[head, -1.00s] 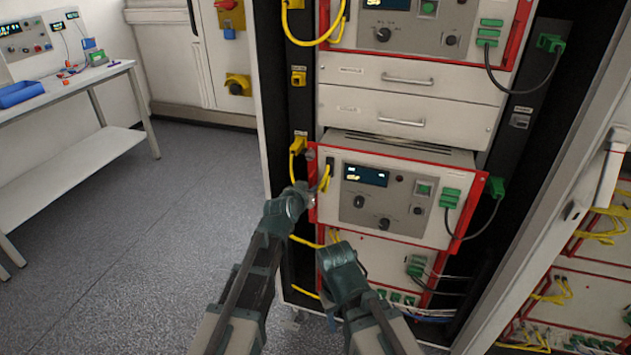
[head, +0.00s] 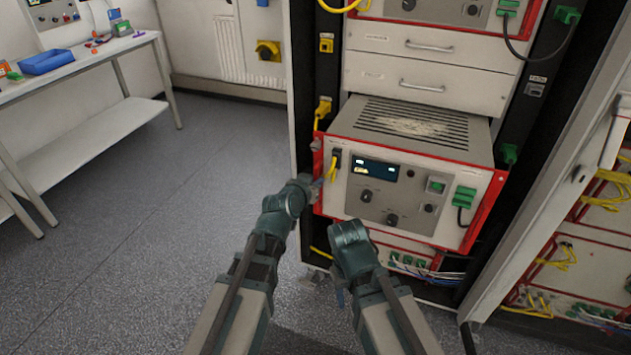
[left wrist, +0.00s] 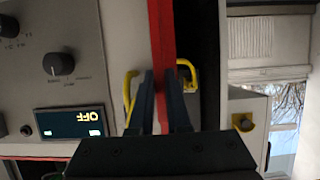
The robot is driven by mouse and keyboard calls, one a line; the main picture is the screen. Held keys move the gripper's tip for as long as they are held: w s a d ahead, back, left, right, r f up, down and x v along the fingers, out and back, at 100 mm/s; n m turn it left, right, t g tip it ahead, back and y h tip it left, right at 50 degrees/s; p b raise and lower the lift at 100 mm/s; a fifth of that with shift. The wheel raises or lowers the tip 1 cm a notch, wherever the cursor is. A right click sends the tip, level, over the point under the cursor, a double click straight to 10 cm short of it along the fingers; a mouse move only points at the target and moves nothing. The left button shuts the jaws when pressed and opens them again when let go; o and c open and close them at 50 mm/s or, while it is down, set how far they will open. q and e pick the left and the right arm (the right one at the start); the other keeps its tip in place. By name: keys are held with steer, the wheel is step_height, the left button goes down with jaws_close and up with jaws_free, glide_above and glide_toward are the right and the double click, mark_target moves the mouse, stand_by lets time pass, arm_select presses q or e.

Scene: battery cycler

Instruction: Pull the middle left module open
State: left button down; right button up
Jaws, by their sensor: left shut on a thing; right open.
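The middle module (head: 408,185) has a pale front with a red border, a small lit display and several knobs. It stands out of the rack, and its vented top (head: 415,125) shows. My left gripper (head: 316,186) is at the left edge of its front. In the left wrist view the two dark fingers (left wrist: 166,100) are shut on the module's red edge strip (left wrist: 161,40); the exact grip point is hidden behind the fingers. My right gripper (head: 340,290) is open and empty, low in front of the rack; its fingertips are mostly hidden.
A yellow cable (head: 333,170) is plugged into the module's left side, and a green plug (head: 465,196) sits at its right. Closed drawers (head: 425,72) are above. An open rack door (head: 560,150) stands at right. The grey floor (head: 150,260) at left is clear.

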arm_select(q)
steer(key=c, duration=0.9)
jaws_free()
steer(key=shift+w, duration=0.1)
steer(key=shift+r, duration=0.1)
